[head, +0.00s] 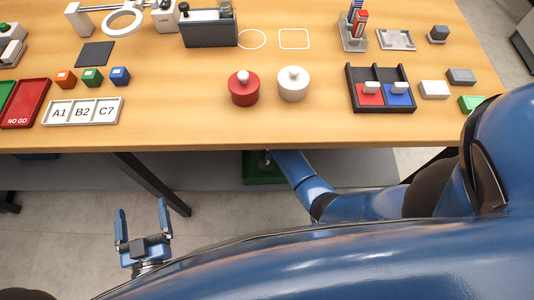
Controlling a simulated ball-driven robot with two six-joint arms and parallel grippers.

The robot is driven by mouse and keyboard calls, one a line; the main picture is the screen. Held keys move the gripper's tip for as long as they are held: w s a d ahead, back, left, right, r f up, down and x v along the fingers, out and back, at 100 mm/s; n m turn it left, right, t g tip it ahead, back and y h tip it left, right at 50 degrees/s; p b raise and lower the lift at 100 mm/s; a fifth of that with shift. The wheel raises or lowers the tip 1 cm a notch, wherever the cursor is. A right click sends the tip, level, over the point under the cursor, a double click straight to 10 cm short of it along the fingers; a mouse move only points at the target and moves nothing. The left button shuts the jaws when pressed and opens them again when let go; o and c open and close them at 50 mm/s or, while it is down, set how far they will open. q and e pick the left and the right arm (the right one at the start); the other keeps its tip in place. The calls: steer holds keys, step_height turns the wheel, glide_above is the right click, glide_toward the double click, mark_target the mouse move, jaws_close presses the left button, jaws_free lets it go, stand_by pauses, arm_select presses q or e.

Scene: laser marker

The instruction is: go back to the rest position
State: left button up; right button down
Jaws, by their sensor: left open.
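My left gripper (142,212) is in the lower left of the head view, in front of the table and over the floor. Its two blue fingers stand wide apart with nothing between them. My right arm comes in from the right and its blue forearm reaches left to the table's front edge. The right gripper is hidden, apparently under the tabletop.
The wooden table (190,118) fills the upper view, its front edge beyond my left gripper. On it are a red pot (243,93), a white pot (292,90), a label tray (54,122) and a dark divided tray (380,107). A green container (251,178) is below the table.

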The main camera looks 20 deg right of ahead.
steer(key=shift+f, duration=0.3)
steer(key=shift+f+b, duration=0.35)
steer(key=shift+b, duration=0.1)
steer(key=shift+f+b, duration=0.45)
steer(key=shift+f, duration=0.2)
steer(key=shift+f, duration=0.35)
steer(key=shift+f+b, duration=0.8)
steer(key=shift+r, duration=0.1)
step_height(320, 180, up, 7)
steer(key=p, duration=0.7)
steer(key=shift+p, duration=0.3)
steer(key=shift+s, duration=0.1)
stand_by(0.6)
